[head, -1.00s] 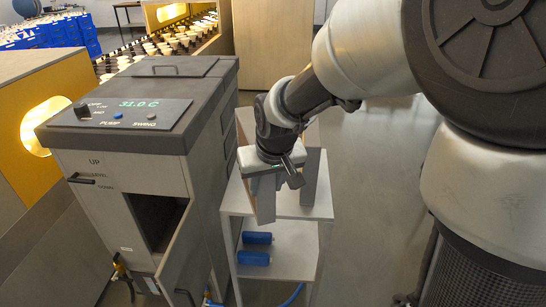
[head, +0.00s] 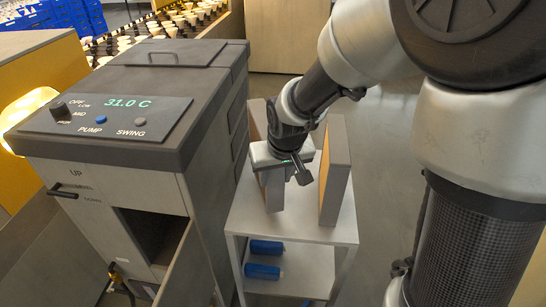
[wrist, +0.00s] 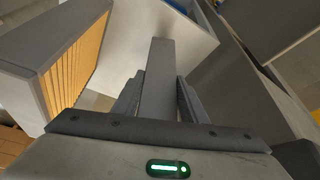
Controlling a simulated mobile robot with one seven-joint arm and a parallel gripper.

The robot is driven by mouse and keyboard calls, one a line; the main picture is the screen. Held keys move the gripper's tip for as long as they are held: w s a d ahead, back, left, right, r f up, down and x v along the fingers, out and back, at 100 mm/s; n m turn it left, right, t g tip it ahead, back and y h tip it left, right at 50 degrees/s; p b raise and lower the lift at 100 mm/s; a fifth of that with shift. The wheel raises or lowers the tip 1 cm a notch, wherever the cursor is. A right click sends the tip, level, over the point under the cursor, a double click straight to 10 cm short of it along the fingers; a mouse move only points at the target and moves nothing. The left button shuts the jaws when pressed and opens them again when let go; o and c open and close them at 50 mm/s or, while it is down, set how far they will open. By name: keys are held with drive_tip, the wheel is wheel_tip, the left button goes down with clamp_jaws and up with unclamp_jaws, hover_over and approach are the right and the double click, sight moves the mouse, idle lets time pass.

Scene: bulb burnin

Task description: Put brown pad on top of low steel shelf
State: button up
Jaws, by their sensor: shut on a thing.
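The low steel shelf (head: 305,225) stands right of the grey cooler-like machine; its pale top also shows in the wrist view (wrist: 190,45). My gripper (head: 280,172) is over the left part of that top, shut on an upright grey-edged pad (head: 273,192). In the wrist view this pad (wrist: 158,80) shows edge-on between the fingers; its faces are hidden, so I cannot tell their colour. Its lower end is at or close above the top; contact is unclear. A second grey-framed pad (head: 337,170) with an orange-brown ribbed face (wrist: 80,65) stands upright on the right part.
The machine (head: 115,100) stands close left of the shelf, with an open compartment (head: 150,230) and a door panel (head: 190,265) swung out. Blue cylinders (head: 265,260) lie on the lower shelf. The front of the shelf top is bare.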

sight(276, 186)
drive_tip(key=shift+f+b, duration=0.45)
drive_tip(key=shift+f, duration=1.5)
drive_tip(key=shift+w+f, duration=0.1)
drive_tip(key=shift+f, duration=0.05)
drive_tip(key=o, duration=1.3)
